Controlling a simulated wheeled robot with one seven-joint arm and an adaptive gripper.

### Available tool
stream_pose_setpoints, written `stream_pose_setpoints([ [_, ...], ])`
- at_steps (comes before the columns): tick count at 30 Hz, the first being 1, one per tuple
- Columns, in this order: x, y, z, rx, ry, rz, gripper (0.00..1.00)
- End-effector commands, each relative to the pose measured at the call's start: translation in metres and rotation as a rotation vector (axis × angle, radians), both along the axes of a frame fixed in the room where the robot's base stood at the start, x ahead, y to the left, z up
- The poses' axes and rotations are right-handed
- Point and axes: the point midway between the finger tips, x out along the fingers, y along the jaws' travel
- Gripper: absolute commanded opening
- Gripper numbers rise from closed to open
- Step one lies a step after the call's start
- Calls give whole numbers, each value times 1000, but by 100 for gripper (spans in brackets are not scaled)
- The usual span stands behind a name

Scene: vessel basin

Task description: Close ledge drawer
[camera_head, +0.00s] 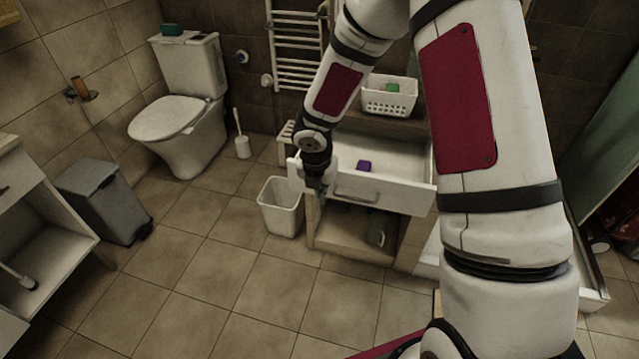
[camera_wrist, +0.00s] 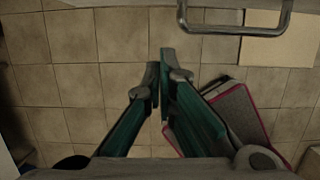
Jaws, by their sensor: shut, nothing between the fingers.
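The ledge drawer (camera_head: 395,191) is pulled out from its cabinet, with a white front and a metal bar handle (camera_head: 356,193). A small purple item (camera_head: 364,166) lies inside it. My gripper (camera_head: 317,188) is at the left end of the drawer front in the head view; its fingertips are small and dark there. In the wrist view my gripper (camera_wrist: 161,75) is shut and empty, pointing at the floor side of the drawer front. The handle (camera_wrist: 236,29) shows at the top right of that view, apart from the fingers. I cannot tell whether the gripper touches the drawer.
A white bin (camera_head: 281,206) stands on the floor left of the cabinet. An open shelf (camera_head: 345,245) lies below the drawer. A white basket (camera_head: 389,96) sits on the ledge behind. A toilet (camera_head: 183,115) and grey bin (camera_head: 100,200) are at left. The tiled floor in front is clear.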

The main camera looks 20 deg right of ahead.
Motion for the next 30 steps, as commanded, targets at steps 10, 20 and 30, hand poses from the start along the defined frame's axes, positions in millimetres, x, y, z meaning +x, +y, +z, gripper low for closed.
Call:
stream_pose_setpoints([
  [10, 27, -19, -33, 1, -1, -5, 0],
  [20, 40, -27, -33, -1, 0, -1, 0],
  [30, 41, -28, -33, 0, 0, -2, 0],
])
